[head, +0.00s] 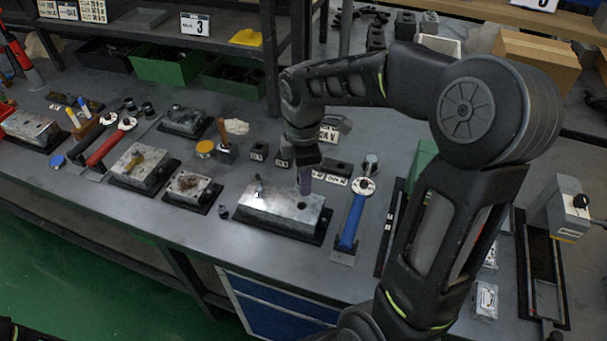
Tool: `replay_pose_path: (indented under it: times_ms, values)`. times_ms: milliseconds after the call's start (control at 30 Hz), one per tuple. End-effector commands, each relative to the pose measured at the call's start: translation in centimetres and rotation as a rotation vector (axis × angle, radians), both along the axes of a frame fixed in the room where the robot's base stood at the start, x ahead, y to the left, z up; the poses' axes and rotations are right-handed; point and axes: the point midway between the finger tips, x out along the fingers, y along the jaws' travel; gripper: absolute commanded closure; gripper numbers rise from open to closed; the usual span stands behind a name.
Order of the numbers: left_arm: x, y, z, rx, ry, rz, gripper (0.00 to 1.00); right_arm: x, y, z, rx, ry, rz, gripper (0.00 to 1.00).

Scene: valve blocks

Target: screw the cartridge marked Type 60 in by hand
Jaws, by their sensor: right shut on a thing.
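A dark round hole (302,205) shows in the block's top, just under the cartridge. The cartridge's lower end appears a little above the hole; I cannot tell whether it touches. A small upright metal fitting (258,188) stands at the block's left part. My left gripper is out of view.
A blue-handled torque wrench (352,221) lies close to the block's right. Dark holders with white labels (336,179) stand behind it. Other metal blocks (143,166) and a red-handled wrench (105,148) are to the left. The bench front (190,240) is clear.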

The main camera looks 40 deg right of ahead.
Motion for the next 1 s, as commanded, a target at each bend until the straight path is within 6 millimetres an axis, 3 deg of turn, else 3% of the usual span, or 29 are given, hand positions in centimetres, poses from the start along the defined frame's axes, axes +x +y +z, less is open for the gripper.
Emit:
replay_pose_path:
  times_ms: [533,1000]
  values:
    - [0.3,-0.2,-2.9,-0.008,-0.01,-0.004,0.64,0.0,0.0,-4.4,0.0,0.001,0.001,1.0]
    - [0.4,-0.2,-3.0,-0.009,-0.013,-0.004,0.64,0.0,0.0,-4.8,0.0,0.001,0.0,1.0]
